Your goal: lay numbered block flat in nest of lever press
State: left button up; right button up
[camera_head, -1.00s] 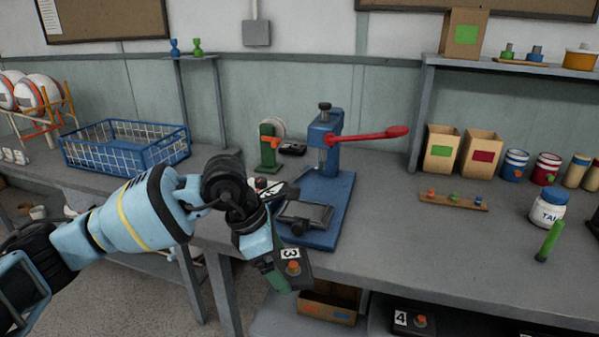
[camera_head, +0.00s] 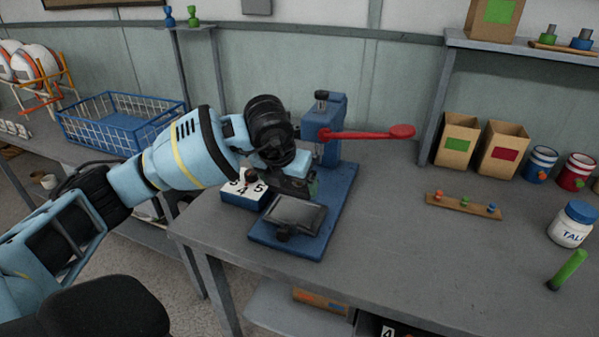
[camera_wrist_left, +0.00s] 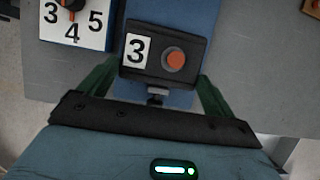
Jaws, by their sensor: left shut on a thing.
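The lever press (camera_head: 347,195) is blue, with a red lever (camera_head: 375,132) pointing right. A dark framed plate (camera_head: 297,213) lies on the front of its base. My left gripper (camera_head: 293,184) is over the base near the press column, behind that plate. It is shut on a dark block (camera_wrist_left: 140,70) with a white "3" label and an orange button, which shows between the green fingers (camera_wrist_left: 210,100) in the left wrist view. In the head view the block is mostly hidden by my wrist. I cannot tell whether it touches the press. My right gripper is out of view.
A blue-and-white box (camera_head: 241,190) numbered 3, 4, 5 stands close left of the press. A blue wire basket (camera_head: 125,125) is further left. A peg board (camera_head: 462,205) and a jar (camera_head: 572,224) stand right.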

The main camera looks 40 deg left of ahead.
pick_arm(q)
jog(key=shift+s+r, duration=0.1)
jog(key=shift+s, duration=0.1)
jog(key=shift+f, duration=0.35)
jog(key=b, duration=0.3)
send_over(291, 215)
jog(key=s, duration=0.1)
jog(key=shift+s+d+f, duration=0.1)
jog(key=shift+f, duration=1.15)
jog(key=shift+s+d+f, duration=0.1)
jog(key=shift+f, duration=1.25)
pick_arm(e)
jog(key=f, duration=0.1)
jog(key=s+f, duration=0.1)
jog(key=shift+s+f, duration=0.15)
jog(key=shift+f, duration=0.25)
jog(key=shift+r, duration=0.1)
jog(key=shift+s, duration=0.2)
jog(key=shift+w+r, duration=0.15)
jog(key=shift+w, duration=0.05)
pick_arm(q)
jog(key=shift+f+b, duration=0.3)
jog(key=shift+f, duration=0.6)
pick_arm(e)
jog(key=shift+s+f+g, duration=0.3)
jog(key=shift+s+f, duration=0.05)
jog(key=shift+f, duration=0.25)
